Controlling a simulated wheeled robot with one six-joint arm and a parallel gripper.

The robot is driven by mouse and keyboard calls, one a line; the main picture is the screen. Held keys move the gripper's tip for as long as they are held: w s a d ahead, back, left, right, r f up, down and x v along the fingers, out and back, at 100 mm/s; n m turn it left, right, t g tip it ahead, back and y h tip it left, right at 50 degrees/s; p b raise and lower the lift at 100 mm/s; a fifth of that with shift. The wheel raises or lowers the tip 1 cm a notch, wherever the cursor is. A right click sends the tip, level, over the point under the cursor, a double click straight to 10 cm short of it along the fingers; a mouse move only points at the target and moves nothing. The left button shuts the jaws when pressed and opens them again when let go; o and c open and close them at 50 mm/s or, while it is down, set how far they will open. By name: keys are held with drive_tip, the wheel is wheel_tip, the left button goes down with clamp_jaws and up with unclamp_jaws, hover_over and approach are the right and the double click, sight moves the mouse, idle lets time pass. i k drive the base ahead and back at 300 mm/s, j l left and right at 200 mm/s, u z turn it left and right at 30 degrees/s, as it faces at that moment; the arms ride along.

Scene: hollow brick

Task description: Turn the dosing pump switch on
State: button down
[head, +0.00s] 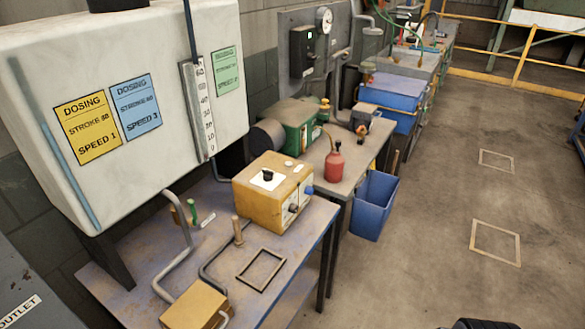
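The dosing pump appears to be the yellow box (255,207) on the near metal bench, right of the white tank (150,45). A black knob (267,175) sits on a white plate on its top. Its right-hand face carries a pale panel with small dark controls (293,208) and a blue fitting (308,191). Which control is the switch, and its position, are too small to tell. My gripper is not in view; only a dark shape shows at the bottom edge, and I cannot tell what it is.
The near bench (225,258) holds a square frame (261,270), a wooden peg (238,230) and another yellow box (195,306). A red bottle (334,166) stands on the bench behind. A blue bin (375,205) stands on the floor. The floor (420,270) to the right is mostly clear.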

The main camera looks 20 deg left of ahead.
sight(268, 176)
drive_tip(key=i+u, duration=0.25)
drive_tip(key=i, duration=0.25)
drive_tip(key=i+l+u, duration=0.1)
drive_tip(key=i+u, duration=0.2)
drive_tip(key=i, duration=0.2)
drive_tip(key=i+l+u, duration=0.25)
drive_tip(key=i, duration=0.25)
